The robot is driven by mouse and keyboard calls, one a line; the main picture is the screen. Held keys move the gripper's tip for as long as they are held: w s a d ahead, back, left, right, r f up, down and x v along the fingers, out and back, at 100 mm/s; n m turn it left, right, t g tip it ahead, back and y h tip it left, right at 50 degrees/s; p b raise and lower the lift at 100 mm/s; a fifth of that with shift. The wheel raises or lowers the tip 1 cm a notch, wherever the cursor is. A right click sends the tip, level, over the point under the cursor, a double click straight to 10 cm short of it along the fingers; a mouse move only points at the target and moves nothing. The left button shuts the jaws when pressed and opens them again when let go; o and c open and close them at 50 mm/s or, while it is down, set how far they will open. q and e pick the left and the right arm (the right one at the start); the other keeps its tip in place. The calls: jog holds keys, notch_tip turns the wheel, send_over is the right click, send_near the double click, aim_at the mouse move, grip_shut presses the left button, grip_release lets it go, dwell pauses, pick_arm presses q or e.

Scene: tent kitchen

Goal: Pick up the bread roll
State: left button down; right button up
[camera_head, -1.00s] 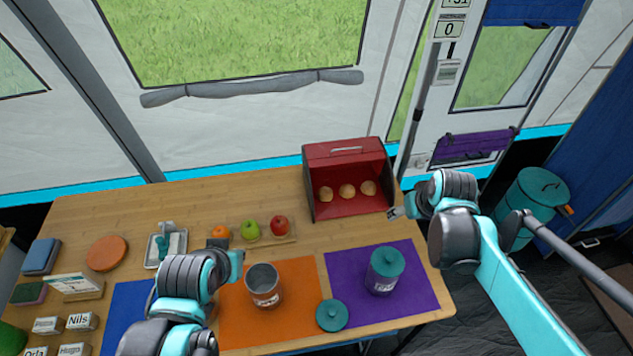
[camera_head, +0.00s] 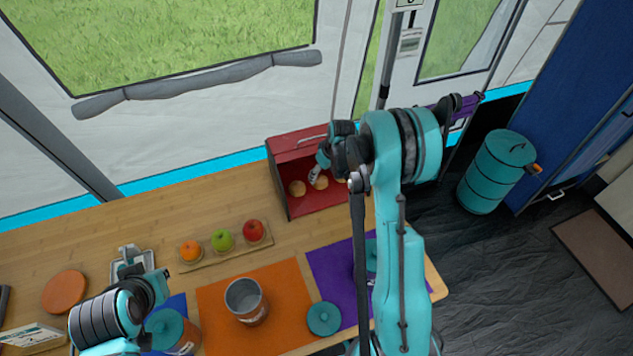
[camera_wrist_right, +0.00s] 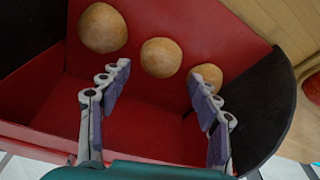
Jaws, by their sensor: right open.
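Bread rolls sit in a red open-fronted bread box (camera_head: 283,160). Two show in the head view, a left roll (camera_head: 297,188) and a middle roll (camera_head: 320,183). The right wrist view shows three, with the middle roll (camera_wrist_right: 161,55) beyond and between the fingertips, a roll (camera_wrist_right: 102,28) at upper left and a roll (camera_wrist_right: 206,75) behind the right finger. My right gripper (camera_wrist_right: 158,76) is open and empty at the box's mouth; it also shows in the head view (camera_head: 316,174). My left gripper (camera_head: 160,283) is over the table's left part; its fingers are not clear.
An orange, green apple and red apple stand on a wooden board (camera_head: 226,252) left of the box. A metal can (camera_head: 245,300) stands on an orange mat (camera_head: 215,330). A teal lid (camera_head: 324,318) lies beside it. My right arm hides much of the purple mat (camera_head: 330,265).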

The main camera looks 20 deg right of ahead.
aim_at(321, 178)
jog(key=b+x, duration=0.2)
jog(key=x, duration=0.3)
jog(key=shift+s+f, duration=0.1)
jog(key=shift+s, duration=0.1)
jog(key=c, duration=0.6)
jog(key=shift+r, duration=0.4)
notch_tip(321, 178, up, 4)
jog(key=shift+f+p, duration=0.15)
jog(key=shift+p, duration=0.8)
jog(key=s+d+r+p, duration=0.1)
jog(key=s+d+r, duration=0.1)
jog(key=s, duration=0.1)
jog(key=s+d+r+p, duration=0.1)
jog(key=s+d+r, duration=0.1)
jog(key=s+d, duration=0.1)
jog(key=s+d+r+p, duration=0.1)
jog(key=s+d+r, duration=0.1)
jog(key=s, duration=0.1)
jog(key=shift+s+d+r, duration=0.1)
jog(key=shift+d+r, duration=0.15)
jog(key=shift+r, duration=0.1)
